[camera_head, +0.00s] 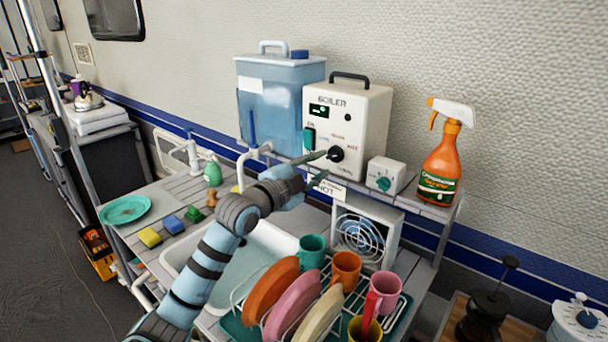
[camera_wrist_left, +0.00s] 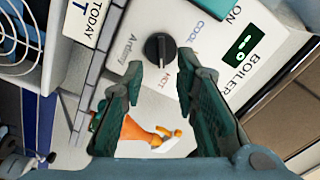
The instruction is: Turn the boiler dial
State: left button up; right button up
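The boiler (camera_head: 362,110) is a white box on the shelf against the wall, with a black dial (camera_head: 335,154) low on its front. My left gripper (camera_head: 317,168) is in front of the boiler's lower face. It is open, with its fingers (camera_wrist_left: 158,80) apart on either side of the dial; whether they touch it I cannot tell. My right gripper is in neither view.
A small white box with a green knob (camera_head: 384,183) and an orange spray bottle (camera_head: 441,160) stand right of the boiler. A blue water tank (camera_head: 270,105) stands left. Below are a sink (camera_head: 254,262), a fan (camera_head: 362,233) and a rack with plates (camera_head: 293,303) and mugs.

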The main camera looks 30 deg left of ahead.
pick_arm(q)
jog(key=s+a, duration=0.1)
jog(key=s, duration=0.6)
jog(key=shift+s, duration=0.35)
jog(key=shift+w, duration=0.1)
